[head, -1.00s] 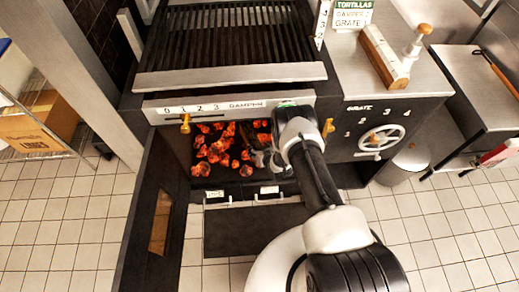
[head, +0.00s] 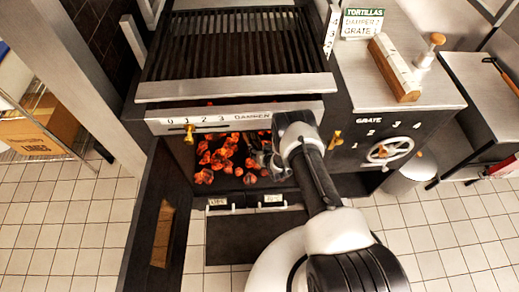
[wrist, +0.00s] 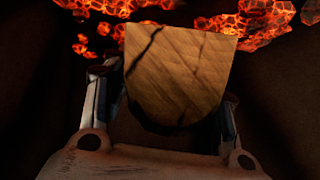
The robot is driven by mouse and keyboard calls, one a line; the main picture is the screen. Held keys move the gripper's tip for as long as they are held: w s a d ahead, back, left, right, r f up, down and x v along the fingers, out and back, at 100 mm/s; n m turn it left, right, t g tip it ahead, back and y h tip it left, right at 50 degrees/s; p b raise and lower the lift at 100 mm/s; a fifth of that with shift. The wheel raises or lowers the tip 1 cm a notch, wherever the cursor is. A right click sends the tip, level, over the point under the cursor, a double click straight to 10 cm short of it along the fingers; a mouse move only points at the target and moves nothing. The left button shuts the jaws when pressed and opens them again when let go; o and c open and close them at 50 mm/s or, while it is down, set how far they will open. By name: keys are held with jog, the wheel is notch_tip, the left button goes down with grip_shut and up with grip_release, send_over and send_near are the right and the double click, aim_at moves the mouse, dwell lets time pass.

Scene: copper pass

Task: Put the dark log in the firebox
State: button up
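The firebox (head: 186,160) is open at the front, with glowing coals (head: 222,155) inside. My gripper (head: 264,160) reaches into its right part, under the damper panel. In the wrist view a log (wrist: 180,75) with a tan, cracked end face and a dark lower edge sits between the two fingers of my gripper (wrist: 170,110). The fingers appear closed against its sides. Coals glow beyond the log. In the head view the log cannot be made out clearly behind my wrist. Whether it touches the firebox floor cannot be told.
The open firebox door (head: 150,230) stands to the left. The damper panel (head: 235,117) and grill (head: 235,50) overhang the opening. A handwheel (head: 388,152) is at the right.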

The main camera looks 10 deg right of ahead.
jog(key=o, duration=0.5)
jog(key=shift+s+f, duration=0.1)
jog(key=v, duration=1.2)
